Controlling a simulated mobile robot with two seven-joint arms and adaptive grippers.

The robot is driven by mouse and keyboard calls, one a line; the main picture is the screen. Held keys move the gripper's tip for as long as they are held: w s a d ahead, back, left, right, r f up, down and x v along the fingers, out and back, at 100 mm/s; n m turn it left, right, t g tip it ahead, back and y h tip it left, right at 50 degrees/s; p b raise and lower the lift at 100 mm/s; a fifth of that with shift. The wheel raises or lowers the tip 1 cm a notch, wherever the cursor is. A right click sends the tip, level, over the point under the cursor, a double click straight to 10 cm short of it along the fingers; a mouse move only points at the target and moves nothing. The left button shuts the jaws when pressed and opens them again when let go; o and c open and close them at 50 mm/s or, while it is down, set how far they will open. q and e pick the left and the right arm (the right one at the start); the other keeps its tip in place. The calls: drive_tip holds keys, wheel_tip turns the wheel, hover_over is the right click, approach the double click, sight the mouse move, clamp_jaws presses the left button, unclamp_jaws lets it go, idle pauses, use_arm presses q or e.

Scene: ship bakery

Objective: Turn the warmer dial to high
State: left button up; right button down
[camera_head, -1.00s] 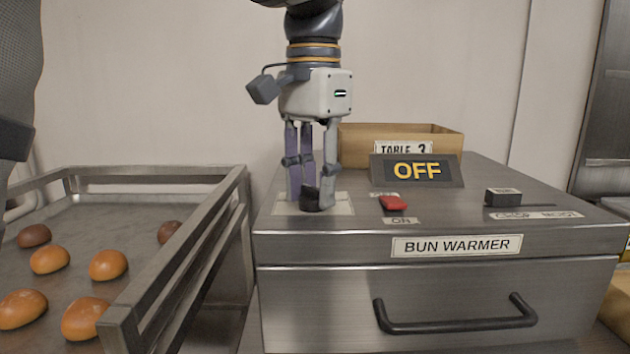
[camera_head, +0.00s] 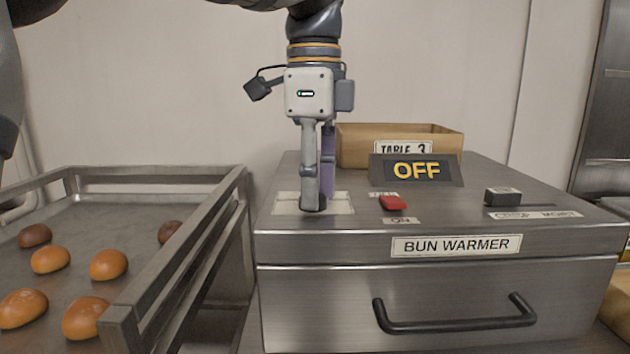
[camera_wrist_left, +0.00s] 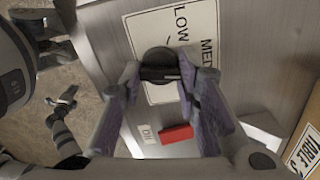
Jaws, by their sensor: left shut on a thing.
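The warmer dial is a round black knob (camera_wrist_left: 158,62) on a pale plate (camera_head: 342,204) at the left of the bun warmer's top. In the left wrist view the plate (camera_wrist_left: 205,35) reads LOW and MED; no HIGH label is readable. My left gripper (camera_head: 316,202) points straight down onto the dial, and its fingers hide most of it in the head view. In the left wrist view the gripper (camera_wrist_left: 160,80) has a finger on each side of the knob and is shut on it.
The steel bun warmer (camera_head: 440,290) has a black drawer handle (camera_head: 455,326), a red switch (camera_head: 393,202), a black slider (camera_head: 503,197) and a display (camera_head: 417,171) reading OFF. A box (camera_head: 355,150) marked TABLE 3 stands behind. A metal-railed tray (camera_head: 150,290) of buns is left.

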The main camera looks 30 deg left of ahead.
use_arm(q)
drive_tip(key=m, duration=0.4)
drive_tip(key=shift+m, duration=0.3)
drive_tip(key=shift+a+r+m, duration=0.1)
drive_tip(key=shift+m, duration=2.4)
drive_tip(key=o, duration=1.2)
wheel_tip(320, 180, up, 7)
drive_tip(key=shift+r, duration=0.2)
